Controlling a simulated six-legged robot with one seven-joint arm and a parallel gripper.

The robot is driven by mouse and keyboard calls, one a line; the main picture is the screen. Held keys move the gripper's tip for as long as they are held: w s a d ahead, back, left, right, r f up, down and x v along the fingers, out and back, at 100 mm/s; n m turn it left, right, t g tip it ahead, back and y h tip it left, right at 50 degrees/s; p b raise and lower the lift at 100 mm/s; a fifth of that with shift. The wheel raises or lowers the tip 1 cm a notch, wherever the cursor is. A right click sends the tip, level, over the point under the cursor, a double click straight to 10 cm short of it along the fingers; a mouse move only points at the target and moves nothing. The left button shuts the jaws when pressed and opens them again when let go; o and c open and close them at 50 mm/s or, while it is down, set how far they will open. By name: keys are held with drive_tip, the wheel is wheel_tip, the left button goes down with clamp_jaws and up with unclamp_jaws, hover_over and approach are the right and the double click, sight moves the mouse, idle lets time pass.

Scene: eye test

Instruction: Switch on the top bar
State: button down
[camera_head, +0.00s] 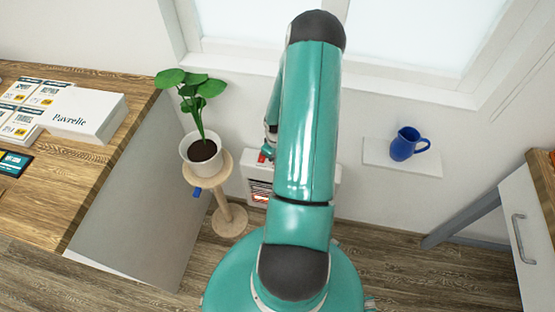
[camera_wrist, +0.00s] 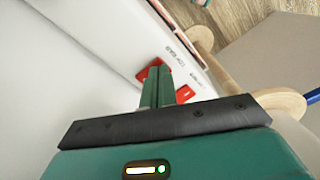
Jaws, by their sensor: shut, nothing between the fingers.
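A white heater (camera_head: 251,166) stands against the wall beneath the window, partly hidden behind my arm. A bar low in its front grille glows orange-red (camera_head: 260,197). In the wrist view, its white casing (camera_wrist: 188,62) carries small printed labels and two red switches, one (camera_wrist: 147,74) partly behind my fingertips and one (camera_wrist: 184,93) just right of the fingers. My gripper (camera_wrist: 156,68) is shut and empty, its green fingertips at or very close to the first switch; I cannot tell whether they touch. In the head view a red patch (camera_head: 262,157) shows near the gripper (camera_head: 268,148).
A potted plant (camera_head: 203,150) stands on a round wooden stand (camera_head: 230,220) left of the heater, with a small blue thing (camera_head: 197,192) at its edge. A blue jug (camera_head: 405,144) sits on a wall shelf (camera_head: 375,153) at right. A wooden counter (camera_head: 85,165) is at left.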

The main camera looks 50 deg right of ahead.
drive_tip(key=shift+f, duration=0.2)
drive_tip(key=shift+r, duration=3.55)
